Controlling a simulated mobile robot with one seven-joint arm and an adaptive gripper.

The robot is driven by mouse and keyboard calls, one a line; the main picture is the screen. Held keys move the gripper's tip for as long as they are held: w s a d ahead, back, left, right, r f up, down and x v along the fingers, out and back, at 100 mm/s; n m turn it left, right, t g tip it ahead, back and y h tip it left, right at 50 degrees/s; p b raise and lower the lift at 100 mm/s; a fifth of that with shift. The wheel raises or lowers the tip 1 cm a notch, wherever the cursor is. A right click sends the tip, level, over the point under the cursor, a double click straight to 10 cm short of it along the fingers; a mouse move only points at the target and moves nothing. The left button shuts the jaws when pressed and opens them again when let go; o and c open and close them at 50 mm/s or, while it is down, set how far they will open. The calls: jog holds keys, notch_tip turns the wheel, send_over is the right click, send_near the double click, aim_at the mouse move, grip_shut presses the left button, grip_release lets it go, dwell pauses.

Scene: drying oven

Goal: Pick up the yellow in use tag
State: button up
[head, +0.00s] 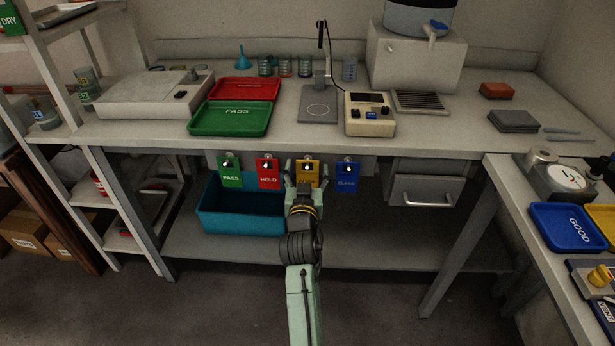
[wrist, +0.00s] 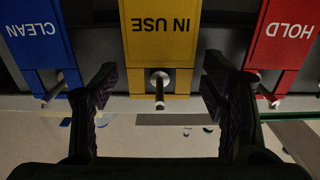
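The yellow in use tag (head: 307,174) hangs on a peg at the front edge of the bench, between the red hold tag (head: 268,173) and the blue clean tag (head: 346,176). In the wrist view the yellow tag (wrist: 160,45) appears upside down with its peg (wrist: 160,88) in the middle. My gripper (head: 303,180) is in front of the yellow tag. In the wrist view its two fingers (wrist: 160,92) are apart, one on each side of the peg, with nothing held between them. Whether the fingertips reach the tag's edges is unclear.
A green pass tag (head: 230,173) hangs farther left. A blue bin (head: 240,212) stands on the lower shelf behind my gripper. A drawer (head: 427,190) is right of the tags. Trays and devices stand on the bench (head: 285,125) above. The floor in front is clear.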

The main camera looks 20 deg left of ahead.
jog(key=c, duration=0.6)
jog(key=shift+r, duration=0.15)
